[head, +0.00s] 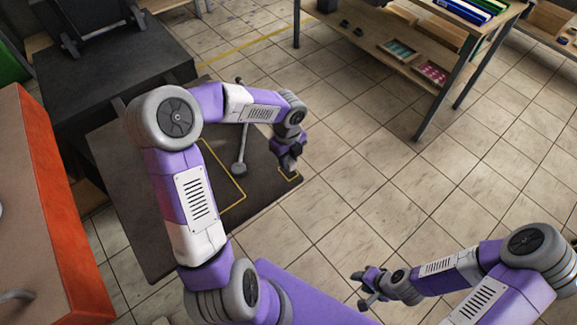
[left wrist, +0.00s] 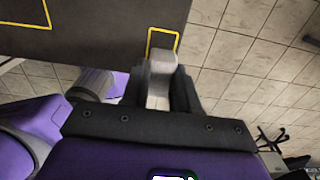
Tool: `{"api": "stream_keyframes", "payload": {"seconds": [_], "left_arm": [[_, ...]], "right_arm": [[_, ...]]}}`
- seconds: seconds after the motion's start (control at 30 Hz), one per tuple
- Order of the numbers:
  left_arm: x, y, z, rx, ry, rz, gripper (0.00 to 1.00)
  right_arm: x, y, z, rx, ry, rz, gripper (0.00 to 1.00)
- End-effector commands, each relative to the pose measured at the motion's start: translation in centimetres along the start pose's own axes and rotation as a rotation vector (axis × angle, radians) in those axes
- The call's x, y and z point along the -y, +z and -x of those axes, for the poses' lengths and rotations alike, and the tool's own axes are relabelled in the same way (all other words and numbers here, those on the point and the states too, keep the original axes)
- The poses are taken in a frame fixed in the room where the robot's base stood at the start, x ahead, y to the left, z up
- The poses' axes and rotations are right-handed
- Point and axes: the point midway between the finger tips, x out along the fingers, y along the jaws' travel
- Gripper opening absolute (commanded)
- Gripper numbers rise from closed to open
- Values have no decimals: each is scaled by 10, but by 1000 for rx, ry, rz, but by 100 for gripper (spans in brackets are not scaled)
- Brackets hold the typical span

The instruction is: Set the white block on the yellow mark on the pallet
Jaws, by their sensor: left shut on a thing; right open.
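The white block (left wrist: 162,66) sits between the fingers of my left gripper (left wrist: 163,88), which is shut on it. In the left wrist view the block overlaps the near part of the small yellow mark (left wrist: 163,31), at the edge of the dark pallet (left wrist: 100,28). In the head view my left gripper (head: 288,163) points down at the small yellow outline (head: 290,177) near the pallet's right corner; the block is hidden there. I cannot tell whether the block touches the pallet (head: 130,195). My right gripper (head: 366,288) is open and empty over the tiled floor.
A larger yellow outline (head: 232,207) lies on the pallet, partly behind my left arm. A grey lever-like rod (head: 240,160) stands near it. A dark machine (head: 110,70) is at the back left, an orange-sided cabinet (head: 45,190) at left. A shelf table (head: 440,50) stands back right.

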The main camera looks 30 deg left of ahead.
Motion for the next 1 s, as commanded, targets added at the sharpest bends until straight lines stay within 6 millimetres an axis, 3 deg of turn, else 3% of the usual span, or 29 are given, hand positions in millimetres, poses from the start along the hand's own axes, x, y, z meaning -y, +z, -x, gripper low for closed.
{"api": "stream_keyframes", "payload": {"seconds": [0.2,0.6,0.63,0.77,1.0], "left_arm": [[-1,-1,-39,-3,4,-1,0],[0,0,-44,-1,1,0,0],[0,0,-44,-1,1,0,32],[0,0,-43,-1,1,0,52],[0,0,-43,-1,1,0,54]], "right_arm": [[-6,-1,-15,-1,0,0,43],[-6,-1,-16,-1,0,0,43],[-6,-1,-15,-1,0,0,43],[-6,-1,-15,-1,0,0,43],[-6,-1,-15,-1,0,0,43]]}}
